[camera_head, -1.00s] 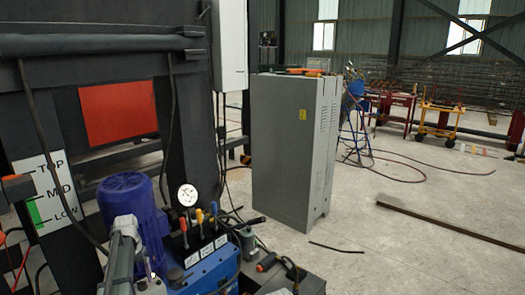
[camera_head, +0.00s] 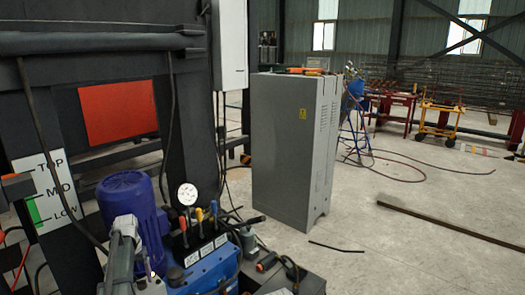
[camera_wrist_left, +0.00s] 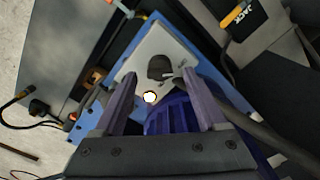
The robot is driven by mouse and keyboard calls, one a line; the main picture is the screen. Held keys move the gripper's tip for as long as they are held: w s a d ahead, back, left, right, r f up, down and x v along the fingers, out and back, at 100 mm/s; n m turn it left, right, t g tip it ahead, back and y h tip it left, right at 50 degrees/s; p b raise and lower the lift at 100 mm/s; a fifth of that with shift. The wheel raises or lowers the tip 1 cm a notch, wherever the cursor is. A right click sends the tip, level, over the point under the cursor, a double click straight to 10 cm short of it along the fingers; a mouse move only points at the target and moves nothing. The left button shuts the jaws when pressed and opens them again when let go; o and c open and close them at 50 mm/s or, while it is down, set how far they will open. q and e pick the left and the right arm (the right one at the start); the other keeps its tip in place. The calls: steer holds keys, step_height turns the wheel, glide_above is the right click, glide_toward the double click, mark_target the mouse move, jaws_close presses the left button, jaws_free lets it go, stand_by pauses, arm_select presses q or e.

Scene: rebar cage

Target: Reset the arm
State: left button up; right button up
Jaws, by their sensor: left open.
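My left gripper (camera_head: 124,225) shows at the lower left in the head view, beside the blue-purple motor (camera_head: 130,205). In the left wrist view my left gripper (camera_wrist_left: 160,76) has its two fingers apart, with nothing held between them. Behind the fingers are the motor's ribbed body (camera_wrist_left: 175,118) and a light plate with a dark round part (camera_wrist_left: 158,68). My right gripper is not in view.
Close by are a pressure gauge (camera_head: 187,194), coloured levers (camera_head: 199,216) and a TOP/MID/LOW scale (camera_head: 47,192). A tall grey cabinet (camera_head: 282,150) stands beyond. A bar (camera_head: 450,228) and hoses lie on the floor; open floor is at the right.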

mark_target(141, 281)
arm_select(q)
step_height(141, 281, down, 3)
steer(key=shift+f+b, duration=0.1)
steer(key=shift+b, duration=0.95)
steer(key=shift+r+m+p, duration=0.5)
steer(key=m, duration=0.7)
steer(key=shift+m, duration=0.4)
steer(key=m, duration=0.8)
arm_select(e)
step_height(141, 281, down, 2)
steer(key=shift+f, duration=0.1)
arm_select(q)
steer(key=shift+m, duration=0.3)
